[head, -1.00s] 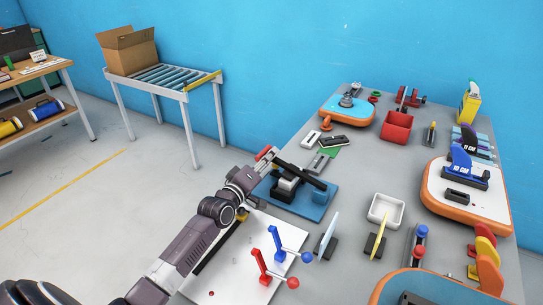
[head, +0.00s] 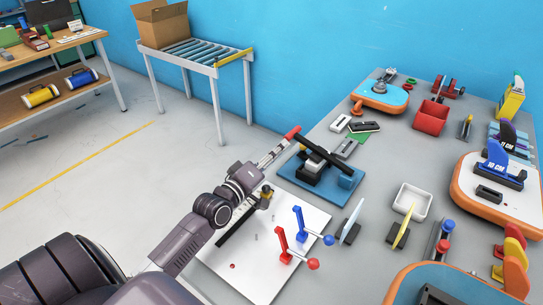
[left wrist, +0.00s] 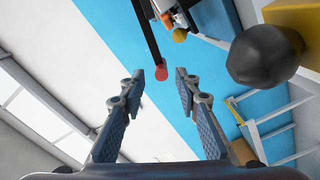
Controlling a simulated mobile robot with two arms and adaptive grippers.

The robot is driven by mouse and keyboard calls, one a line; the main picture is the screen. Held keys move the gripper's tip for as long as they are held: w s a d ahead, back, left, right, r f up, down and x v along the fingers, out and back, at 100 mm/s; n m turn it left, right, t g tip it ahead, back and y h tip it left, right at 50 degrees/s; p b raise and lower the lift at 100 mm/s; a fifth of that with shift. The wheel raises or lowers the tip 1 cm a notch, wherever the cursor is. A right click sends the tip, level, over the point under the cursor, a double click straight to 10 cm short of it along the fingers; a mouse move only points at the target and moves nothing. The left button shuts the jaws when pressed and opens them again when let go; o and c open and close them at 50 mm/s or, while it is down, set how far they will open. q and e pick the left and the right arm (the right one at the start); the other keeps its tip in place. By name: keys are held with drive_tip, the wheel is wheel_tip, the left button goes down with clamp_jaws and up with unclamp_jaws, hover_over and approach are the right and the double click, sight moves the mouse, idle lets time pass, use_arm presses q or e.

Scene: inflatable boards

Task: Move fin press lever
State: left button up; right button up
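The fin press (head: 317,190) has a blue base on the left part of the grey table. Its black lever (head: 325,156) slants up to the left and ends in a red tip (head: 292,132). My left gripper (head: 273,154) is beside the lever's tip end, with its fingers pointing towards it. In the left wrist view, its two fingers (left wrist: 161,78) are apart with nothing held. The red tip (left wrist: 162,73) shows in the gap between the fingertips on the dark lever (left wrist: 150,35); whether they touch is unclear. My right gripper is out of view.
A white board (head: 262,262) with blue and red levers lies in front of the press. A white tray (head: 412,202), red bin (head: 431,118) and orange-edged boards (head: 497,199) are to the right.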

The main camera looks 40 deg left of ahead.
use_arm(q)
drive_tip(key=shift+s+a, duration=0.15)
drive_tip(key=shift+s, duration=1.25)
